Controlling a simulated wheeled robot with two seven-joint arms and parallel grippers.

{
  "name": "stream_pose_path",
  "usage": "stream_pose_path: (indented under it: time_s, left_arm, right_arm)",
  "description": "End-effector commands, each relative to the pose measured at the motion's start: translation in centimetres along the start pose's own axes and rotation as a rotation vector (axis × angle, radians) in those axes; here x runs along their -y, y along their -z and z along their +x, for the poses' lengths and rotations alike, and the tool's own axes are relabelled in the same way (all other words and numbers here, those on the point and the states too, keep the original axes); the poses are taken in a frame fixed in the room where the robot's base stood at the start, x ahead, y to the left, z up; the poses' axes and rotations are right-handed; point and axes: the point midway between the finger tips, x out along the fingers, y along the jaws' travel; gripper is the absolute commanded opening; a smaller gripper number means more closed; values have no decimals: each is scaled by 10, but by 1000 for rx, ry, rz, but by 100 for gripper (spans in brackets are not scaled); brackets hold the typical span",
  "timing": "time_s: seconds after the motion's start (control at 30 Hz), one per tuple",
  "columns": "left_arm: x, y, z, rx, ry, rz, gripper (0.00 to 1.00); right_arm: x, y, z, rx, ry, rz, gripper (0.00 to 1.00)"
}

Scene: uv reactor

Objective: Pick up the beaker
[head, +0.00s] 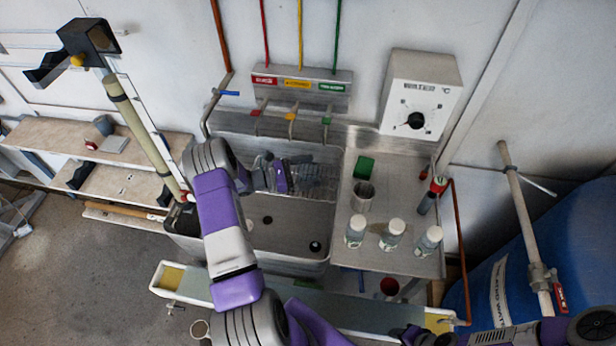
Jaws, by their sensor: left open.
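A grey, cup-shaped vessel (362,197), which looks like the beaker, stands upright on the metal drainboard (405,190) right of the sink. My left gripper (312,178) is open over the sink (270,240), pointing right. It is apart from the beaker, a short way to its left, and nothing shows between its fingers. The fingers blend with the grey rack behind them. My right arm lies along the bottom right edge, and its dark, purple-marked end (418,336) is partly cut off, so its jaws cannot be made out.
Several white-capped bottles (392,234) stand in front of the beaker. A green block (364,167) is just behind it. A dark bottle with a red top (432,194) stands at the drainboard's right edge. A white control box (420,92) and taps (291,117) are on the wall behind.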

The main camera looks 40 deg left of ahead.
Motion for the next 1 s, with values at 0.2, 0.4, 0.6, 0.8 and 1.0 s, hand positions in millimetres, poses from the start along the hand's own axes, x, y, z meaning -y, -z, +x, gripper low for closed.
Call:
stream_pose_path:
  time_s: [0.2, 0.4, 0.6, 0.8, 1.0]
  left_arm:
    - [0, 1, 17, -1, -1, 1, 97]
    - [0, 1, 17, -1, -1, 1, 94]
    - [0, 1, 17, -1, -1, 1, 63]
    - [0, 0, 17, -1, -1, 1, 40]
    - [0, 0, 17, -1, -1, 1, 40]
  right_arm:
    - [0, 0, -1, 0, 0, 0, 43]
    - [0, 0, 0, 0, 0, 0, 43]
    - [0, 0, 0, 0, 0, 0, 43]
    - [0, 0, 0, 0, 0, 0, 43]
    - [0, 0, 0, 0, 0, 0, 43]
